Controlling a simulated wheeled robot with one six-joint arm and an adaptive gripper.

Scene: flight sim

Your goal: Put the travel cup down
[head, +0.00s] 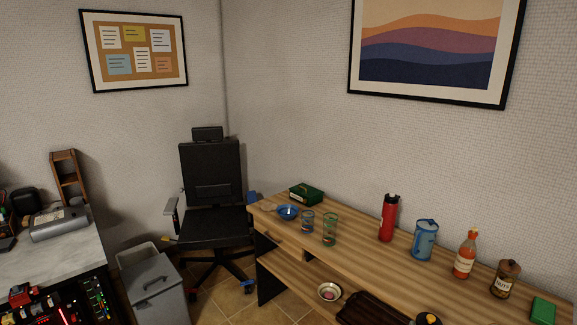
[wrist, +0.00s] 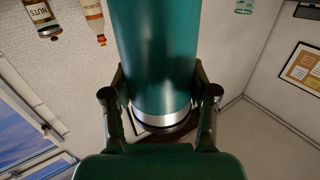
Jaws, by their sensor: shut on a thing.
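The travel cup (wrist: 153,60) is a teal cylinder with a silver band near one end. It fills the middle of the wrist view, and its far end runs out of the top of the picture. My gripper (wrist: 160,85) is shut on the cup, one finger on each side, near the silver band. The wrist view appears upside down. Whether the cup touches any surface cannot be told. Neither the cup nor my gripper can be made out in the head view.
A wooden desk (head: 357,243) holds a red flask (head: 389,218), blue pitcher (head: 425,240), orange bottle (head: 465,255), nuts jar (head: 506,280), green box (head: 542,311), blue bowl (head: 287,212) and glasses (head: 329,231). Bare wood lies along its front. A chair (head: 210,185) and bin (head: 153,285) stand left.

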